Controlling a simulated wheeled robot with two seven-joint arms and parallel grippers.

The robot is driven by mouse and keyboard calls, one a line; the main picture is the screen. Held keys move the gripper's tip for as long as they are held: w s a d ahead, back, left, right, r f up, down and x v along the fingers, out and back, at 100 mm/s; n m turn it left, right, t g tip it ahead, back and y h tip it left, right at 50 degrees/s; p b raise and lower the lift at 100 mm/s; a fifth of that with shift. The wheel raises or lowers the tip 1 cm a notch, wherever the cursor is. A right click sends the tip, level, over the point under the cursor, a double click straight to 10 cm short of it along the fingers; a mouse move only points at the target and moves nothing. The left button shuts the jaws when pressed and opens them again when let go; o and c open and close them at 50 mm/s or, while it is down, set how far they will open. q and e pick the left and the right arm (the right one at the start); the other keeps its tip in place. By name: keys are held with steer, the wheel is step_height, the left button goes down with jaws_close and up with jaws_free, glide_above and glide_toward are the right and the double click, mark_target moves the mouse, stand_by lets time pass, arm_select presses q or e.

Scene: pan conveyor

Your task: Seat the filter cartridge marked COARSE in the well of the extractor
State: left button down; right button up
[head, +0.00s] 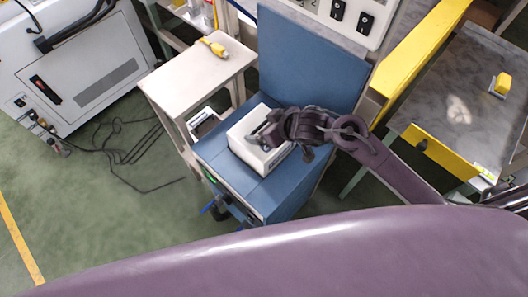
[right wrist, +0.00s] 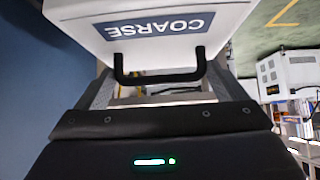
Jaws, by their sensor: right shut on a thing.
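The filter cartridge (right wrist: 240,15) is white, with a blue label reading COARSE upside down in the right wrist view and a black handle. My right gripper (right wrist: 160,85) is shut on that handle. In the head view the white cartridge (head: 240,143) is over the top of a blue cabinet (head: 262,190), which looks like the extractor, with my right gripper (head: 265,138) at its top. The well is hidden, and I cannot tell whether the cartridge sits in it or is above it. My left gripper is not in view.
A beige stand (head: 185,80) with a yellow tool (head: 213,47) is left of the cabinet. A blue panel (head: 310,65) rises behind it. At right is a grey table (head: 445,90) with yellow rails and a yellow block (head: 503,84). Cables (head: 130,155) lie on the floor.

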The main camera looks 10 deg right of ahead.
step_height(320, 180, down, 8)
steer(key=shift+w+r+b, duration=0.15)
steer(key=shift+r+b, duration=0.05)
steer(key=shift+b, duration=0.25)
steer(key=shift+f, duration=0.95)
steer(key=shift+a+f+b, duration=0.1)
steer(key=shift+f+b, duration=0.2)
steer(key=shift+f, duration=1.5)
steer(key=shift+f, duration=0.15)
steer(key=o, duration=1.7)
steer(key=shift+f, duration=0.15)
steer(key=shift+o, duration=0.2)
